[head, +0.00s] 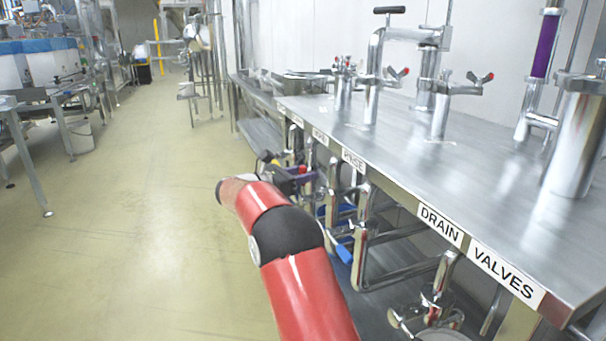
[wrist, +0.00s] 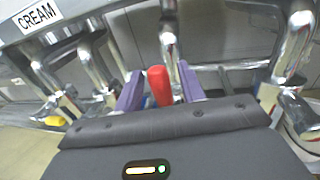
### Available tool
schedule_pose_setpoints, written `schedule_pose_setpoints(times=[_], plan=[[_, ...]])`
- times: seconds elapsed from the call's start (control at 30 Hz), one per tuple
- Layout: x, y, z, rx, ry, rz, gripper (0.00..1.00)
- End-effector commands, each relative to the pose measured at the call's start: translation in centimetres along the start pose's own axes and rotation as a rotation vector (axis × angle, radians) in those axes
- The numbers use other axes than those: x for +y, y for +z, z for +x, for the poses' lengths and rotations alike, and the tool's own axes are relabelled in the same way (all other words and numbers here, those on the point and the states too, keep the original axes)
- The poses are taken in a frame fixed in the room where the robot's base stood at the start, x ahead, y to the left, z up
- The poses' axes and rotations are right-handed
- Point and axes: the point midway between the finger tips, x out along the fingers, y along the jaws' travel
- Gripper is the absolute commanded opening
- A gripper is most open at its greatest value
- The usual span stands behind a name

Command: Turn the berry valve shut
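A red valve handle (wrist: 158,84) hangs below a chrome pipe in the middle of the wrist view. I take it for the berry valve, but no berry label is readable. My gripper (wrist: 160,92) is open, with one purple finger on each side of the red handle. Narrow gaps seem to show between the handle and both fingers. In the head view my gripper (head: 299,178) is small and low beside the bench, partly hidden by my red arm. The lower end of the handle and the valve body are partly hidden.
Chrome drain pipes (wrist: 95,65) hang closely on both sides of my gripper. A yellow handle (wrist: 54,120) is at the left, near the CREAM label (wrist: 37,17). A blue handle (head: 344,254) is nearer, under the steel bench (head: 400,150). The floor (head: 150,220) left of the bench is clear.

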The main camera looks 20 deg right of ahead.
Motion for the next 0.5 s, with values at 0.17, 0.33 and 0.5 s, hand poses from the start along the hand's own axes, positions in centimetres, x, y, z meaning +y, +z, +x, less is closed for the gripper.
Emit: schedule_pose_setpoints(times=[0.17,0.33,0.5], plan=[[0.01,0.00,0.08,0.000,0.001,0.000,0.40],[0.00,0.01,0.08,0.000,0.000,0.001,0.25],[0.00,0.02,0.07,0.000,0.000,0.001,0.03]])
